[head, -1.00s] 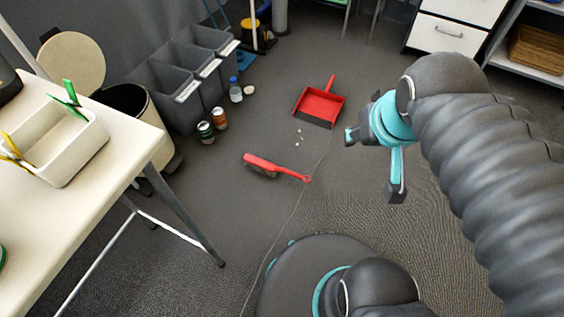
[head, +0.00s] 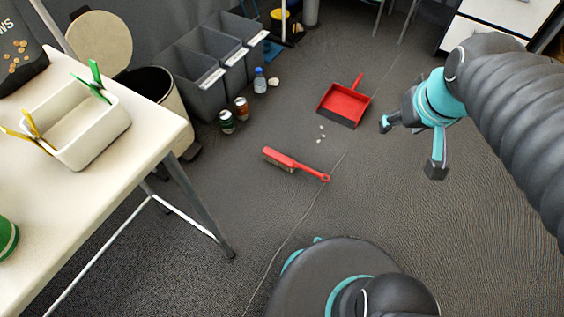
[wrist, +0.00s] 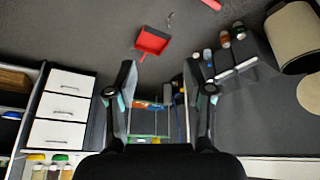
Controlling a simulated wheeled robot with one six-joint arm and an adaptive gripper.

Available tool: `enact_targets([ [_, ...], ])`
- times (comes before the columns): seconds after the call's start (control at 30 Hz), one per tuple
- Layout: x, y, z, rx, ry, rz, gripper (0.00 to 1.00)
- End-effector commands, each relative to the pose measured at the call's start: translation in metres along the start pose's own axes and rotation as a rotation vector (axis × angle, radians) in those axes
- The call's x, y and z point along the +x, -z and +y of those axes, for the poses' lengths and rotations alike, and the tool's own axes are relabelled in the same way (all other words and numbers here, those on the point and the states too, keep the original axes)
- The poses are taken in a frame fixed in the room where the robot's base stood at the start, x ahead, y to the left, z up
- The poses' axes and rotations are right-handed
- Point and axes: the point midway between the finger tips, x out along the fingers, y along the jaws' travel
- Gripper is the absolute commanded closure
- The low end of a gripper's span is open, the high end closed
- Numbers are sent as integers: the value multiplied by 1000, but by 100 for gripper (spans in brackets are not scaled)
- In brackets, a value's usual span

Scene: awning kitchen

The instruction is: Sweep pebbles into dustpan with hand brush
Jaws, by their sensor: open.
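A red hand brush (head: 293,163) lies on the dark carpet in the middle of the head view, its handle pointing right. A red dustpan (head: 344,104) lies farther back, its dark front lip facing the brush. Several small pale pebbles (head: 321,133) lie on the floor between them. My gripper (head: 411,147) is open and empty, in the air to the right of the dustpan and brush. In the wrist view my open gripper (wrist: 161,99) shows at the bottom, with the dustpan (wrist: 152,41) beyond it and part of the brush (wrist: 212,3) cut off at the top edge.
A white table (head: 98,172) with a tray (head: 121,118) stands at left. Grey bins (head: 195,88), two cans (head: 227,122) and a bottle (head: 260,80) stand behind the brush. A white drawer unit (head: 482,36) is at back right. Floor around the brush is clear.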

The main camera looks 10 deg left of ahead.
Motion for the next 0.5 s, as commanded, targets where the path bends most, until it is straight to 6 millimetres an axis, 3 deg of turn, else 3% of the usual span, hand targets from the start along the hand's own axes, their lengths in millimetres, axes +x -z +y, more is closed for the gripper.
enact_targets([
  [0.03,19,9,-3,-40,17,-21,48],
  [0.23,81,46,-14,-200,75,-62,48],
  [0.5,182,78,-33,-403,148,-111,48],
])
